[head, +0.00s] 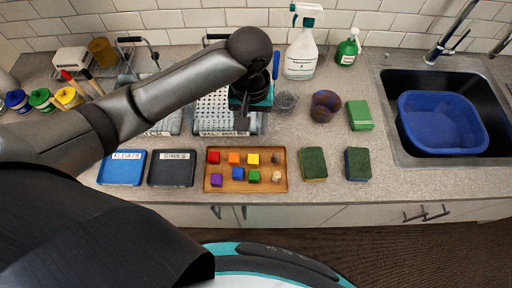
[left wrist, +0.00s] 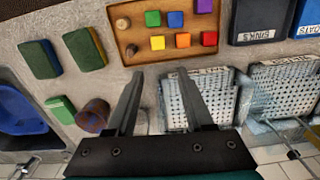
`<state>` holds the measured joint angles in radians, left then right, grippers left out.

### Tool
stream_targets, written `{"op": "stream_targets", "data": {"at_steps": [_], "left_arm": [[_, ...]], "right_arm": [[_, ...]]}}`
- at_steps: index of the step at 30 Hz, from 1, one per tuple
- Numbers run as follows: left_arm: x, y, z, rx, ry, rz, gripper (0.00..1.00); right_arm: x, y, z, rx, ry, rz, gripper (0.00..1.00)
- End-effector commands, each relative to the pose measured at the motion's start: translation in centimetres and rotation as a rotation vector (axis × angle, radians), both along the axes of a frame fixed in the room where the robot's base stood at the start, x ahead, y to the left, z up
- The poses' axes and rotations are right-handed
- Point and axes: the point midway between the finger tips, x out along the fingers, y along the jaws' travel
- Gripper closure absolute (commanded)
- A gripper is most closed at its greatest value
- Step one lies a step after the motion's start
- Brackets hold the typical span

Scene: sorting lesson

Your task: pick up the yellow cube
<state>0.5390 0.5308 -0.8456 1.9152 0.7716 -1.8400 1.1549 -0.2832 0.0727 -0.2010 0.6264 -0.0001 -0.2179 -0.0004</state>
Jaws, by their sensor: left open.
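The yellow cube (head: 253,159) sits on a wooden tray (head: 225,188) in the back row, between the orange cube (head: 234,157) and a brown round piece (head: 276,157). In the left wrist view the yellow cube (left wrist: 157,43) lies just beyond my fingertips, roughly between their lines. My left gripper (head: 243,124) hangs over the counter behind the tray. The left wrist view shows its fingers (left wrist: 160,74) apart with nothing between them. My right gripper is not in view.
Red (head: 213,157), purple (head: 216,180), blue (head: 237,173) and green (head: 254,177) cubes share the tray. Sponges (head: 313,163) stand right of it, labelled blue (head: 121,168) and black (head: 171,169) trays left. White racks (head: 212,112) and a dark cup (head: 325,105) stand behind.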

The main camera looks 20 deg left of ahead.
Motion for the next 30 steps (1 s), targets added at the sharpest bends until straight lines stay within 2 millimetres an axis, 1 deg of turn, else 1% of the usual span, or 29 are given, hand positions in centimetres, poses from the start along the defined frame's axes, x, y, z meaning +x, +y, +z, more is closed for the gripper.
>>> {"op": "stream_targets", "data": {"at_steps": [1, 3, 5, 7, 10, 13, 20, 27, 30], "left_arm": [[-0.1, 0.1, -1.1, 0.003, 0.006, 0.002, 0.47], [-0.2, 0.1, -2.7, 0.004, 0.007, 0.002, 0.47], [-0.1, 0.1, -4.0, 0.002, 0.005, 0.002, 0.47], [-0.1, 0.0, -5.5, 0.001, 0.004, 0.001, 0.47], [-0.1, 0.0, -7.3, 0.001, 0.003, 0.001, 0.47], [-0.1, 0.0, -8.5, 0.0, 0.001, 0.001, 0.47], [-0.1, -0.1, -10.0, 0.0, 0.001, -0.001, 0.47], [-0.2, -0.4, -13.4, 0.001, 0.0, -0.001, 0.47], [-0.2, -0.4, -14.2, 0.0, -0.001, -0.001, 0.47]], "right_arm": [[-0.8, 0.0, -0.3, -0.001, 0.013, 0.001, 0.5], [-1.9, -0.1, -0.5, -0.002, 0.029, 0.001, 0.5], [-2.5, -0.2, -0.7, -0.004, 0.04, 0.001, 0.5], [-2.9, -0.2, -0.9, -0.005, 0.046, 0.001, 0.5], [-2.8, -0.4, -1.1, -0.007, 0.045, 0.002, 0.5], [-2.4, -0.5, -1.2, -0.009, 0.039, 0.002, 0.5], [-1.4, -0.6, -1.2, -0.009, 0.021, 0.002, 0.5], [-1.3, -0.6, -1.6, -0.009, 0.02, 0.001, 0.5], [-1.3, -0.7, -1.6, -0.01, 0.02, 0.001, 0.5]]}}
